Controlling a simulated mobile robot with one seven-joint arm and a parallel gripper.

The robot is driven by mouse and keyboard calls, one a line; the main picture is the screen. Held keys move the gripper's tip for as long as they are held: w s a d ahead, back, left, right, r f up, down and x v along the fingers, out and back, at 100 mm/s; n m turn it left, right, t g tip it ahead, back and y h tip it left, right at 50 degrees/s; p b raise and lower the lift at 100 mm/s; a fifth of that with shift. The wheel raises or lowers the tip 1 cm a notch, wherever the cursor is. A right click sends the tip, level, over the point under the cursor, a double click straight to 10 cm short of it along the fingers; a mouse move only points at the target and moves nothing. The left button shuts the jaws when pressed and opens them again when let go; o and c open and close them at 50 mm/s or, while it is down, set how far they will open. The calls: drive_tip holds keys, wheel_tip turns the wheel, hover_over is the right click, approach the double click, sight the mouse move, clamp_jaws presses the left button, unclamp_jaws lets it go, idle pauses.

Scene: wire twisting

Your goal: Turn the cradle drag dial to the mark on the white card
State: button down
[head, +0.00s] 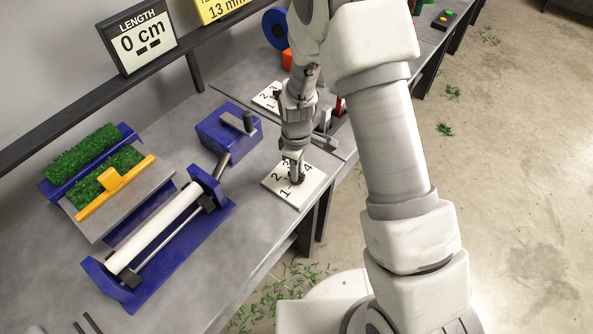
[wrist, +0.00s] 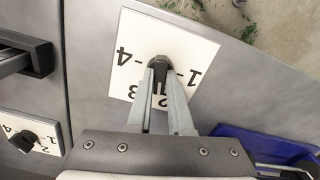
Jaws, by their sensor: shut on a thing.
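A black dial (wrist: 158,66) sits on a white card (wrist: 195,45) with the numbers 1 to 4 around it; the card (head: 308,192) also shows in the head view, near the front edge of the bench. My gripper (wrist: 160,84) points down at the card and is shut on the black dial; in the head view my gripper (head: 294,172) is right over the card. The fingers hide part of the dial and some of the card near the 2. I cannot make out exactly where the dial points, nor a separate mark.
A second numbered white card (head: 266,101) with a black knob (wrist: 22,142) lies farther back. A blue cradle with a white roller (head: 155,228) and a blue crank box (head: 215,136) stand to the left. A sign (head: 140,40) reads LENGTH 0 cm.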

drive_tip(key=m+b, duration=0.1)
drive_tip(key=m, duration=0.3)
drive_tip(key=shift+m, duration=0.3)
drive_tip(key=shift+m+b, duration=0.5)
drive_tip(key=shift+m, duration=1.3)
drive_tip(key=c, duration=0.8)
unclamp_jaws()
drive_tip(key=shift+r, duration=0.15)
drive_tip(key=shift+r+p, duration=0.65)
drive_tip(key=shift+r, duration=7.95)
